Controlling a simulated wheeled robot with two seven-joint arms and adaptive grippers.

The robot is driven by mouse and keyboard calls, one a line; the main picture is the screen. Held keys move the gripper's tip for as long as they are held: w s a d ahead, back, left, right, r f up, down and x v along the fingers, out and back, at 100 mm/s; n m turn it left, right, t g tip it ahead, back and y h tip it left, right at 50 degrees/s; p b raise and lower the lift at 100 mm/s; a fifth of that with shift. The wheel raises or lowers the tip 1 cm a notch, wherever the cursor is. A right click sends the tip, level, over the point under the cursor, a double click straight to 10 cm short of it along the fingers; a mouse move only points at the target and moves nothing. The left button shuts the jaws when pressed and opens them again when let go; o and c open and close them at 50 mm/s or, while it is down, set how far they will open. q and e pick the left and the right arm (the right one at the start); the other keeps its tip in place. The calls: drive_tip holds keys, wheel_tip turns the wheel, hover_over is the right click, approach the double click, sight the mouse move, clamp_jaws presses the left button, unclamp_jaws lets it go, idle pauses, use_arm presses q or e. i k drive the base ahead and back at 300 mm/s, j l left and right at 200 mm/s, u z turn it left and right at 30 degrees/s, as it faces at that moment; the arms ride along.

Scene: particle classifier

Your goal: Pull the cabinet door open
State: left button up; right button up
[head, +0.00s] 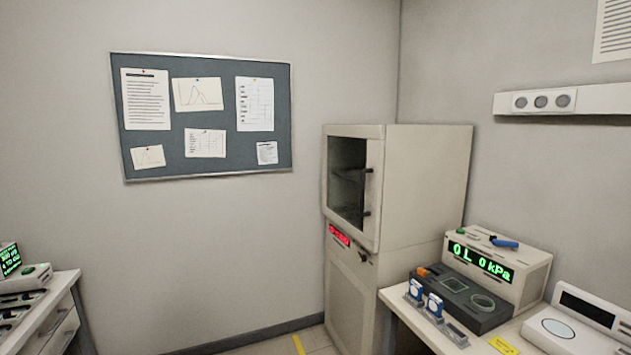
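A tall beige cabinet (425,190) stands in the back corner, in the middle right of the head view. Its upper door (374,228) has a dark window (347,180) through which a shelf shows. The door appears shut against the cabinet body. A black vertical handle (367,191) is on the right side of the door. Neither of my grippers is in view, and nothing touches the handle.
Right of the cabinet, a bench (415,322) holds a pressure readout box (525,285), a dark tray unit (478,317) and a white scale-like device (560,330). Another bench with drawers (62,335) is at the far left. Floor between them looks clear.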

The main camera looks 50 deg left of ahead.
sight(369, 204)
drive_tip(key=u, duration=1.55)
